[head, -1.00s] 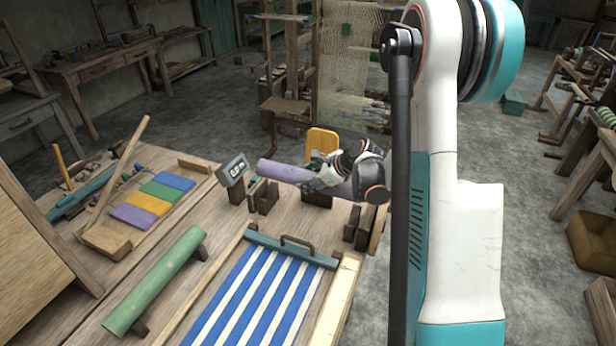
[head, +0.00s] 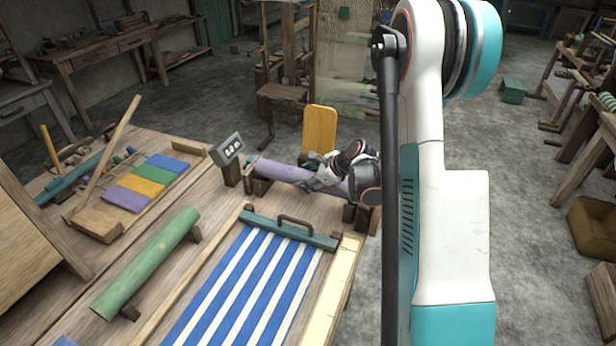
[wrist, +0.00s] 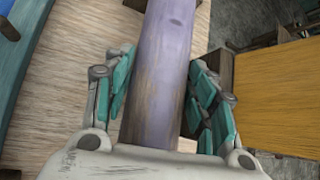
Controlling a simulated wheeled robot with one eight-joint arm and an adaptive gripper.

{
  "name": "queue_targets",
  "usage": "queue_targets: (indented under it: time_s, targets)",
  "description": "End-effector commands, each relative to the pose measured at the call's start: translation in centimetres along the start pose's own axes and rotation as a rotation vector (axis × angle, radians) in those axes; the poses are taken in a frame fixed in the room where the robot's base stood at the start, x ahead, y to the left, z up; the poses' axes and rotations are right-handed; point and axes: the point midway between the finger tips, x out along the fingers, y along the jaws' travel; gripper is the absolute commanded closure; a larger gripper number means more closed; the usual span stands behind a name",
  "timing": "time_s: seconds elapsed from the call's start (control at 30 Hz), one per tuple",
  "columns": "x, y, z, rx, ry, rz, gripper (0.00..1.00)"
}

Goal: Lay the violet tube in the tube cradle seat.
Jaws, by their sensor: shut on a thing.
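The violet tube (head: 283,172) lies roughly level across the back of the workbench, and it runs up the middle of the wrist view (wrist: 163,60). My gripper (head: 316,183) is shut on it near its middle, with teal finger pads on both sides in the wrist view (wrist: 160,85). The tube cradle has a dark wooden block (head: 261,187) at the left end and dark blocks (head: 351,216) at the right. The tube's left end is down at the left block. My gripper and arm hide part of the right end, so I cannot tell whether the tube rests fully there.
A small counter box (head: 228,150) stands left of the cradle. A yellow board (head: 319,132) stands behind the tube. A blue-and-white striped cloth (head: 250,283) with a teal handled bar (head: 262,227) lies in front. A green tube (head: 150,262) rests on supports at left.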

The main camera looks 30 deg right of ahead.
Motion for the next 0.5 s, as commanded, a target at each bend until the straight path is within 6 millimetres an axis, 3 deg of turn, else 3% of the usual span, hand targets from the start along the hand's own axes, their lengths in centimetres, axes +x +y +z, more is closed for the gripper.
queue_targets:
  time_s: [0.47, 0.5]
  targets:
    - [0.83, 0.37, -0.82, 0.000, -0.001, 0.000, 0.84]
    - [0.83, 0.37, -0.82, 0.000, -0.001, 0.000, 0.46]
